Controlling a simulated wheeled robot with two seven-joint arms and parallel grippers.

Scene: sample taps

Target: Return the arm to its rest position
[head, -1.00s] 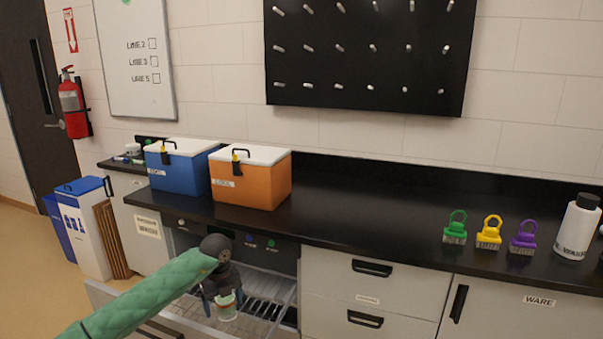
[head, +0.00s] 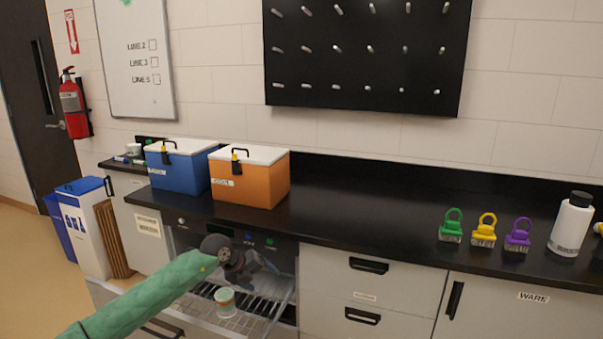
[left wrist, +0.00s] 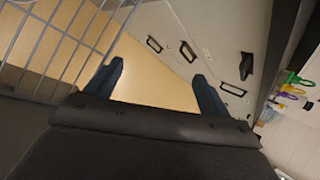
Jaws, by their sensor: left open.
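My left arm in its green sleeve comes in from the lower left in the head view. Its gripper (head: 250,264) is over the open dishwasher-like machine under the counter. In the left wrist view the two blue fingers (left wrist: 160,84) stand wide apart with nothing between them. A small jar with a green band and pale lid (head: 225,302) stands on the wire rack (head: 250,318), below and apart from the gripper. My right gripper is not in view.
Drawers (head: 366,280) lie right of the machine. The counter's middle is clear.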

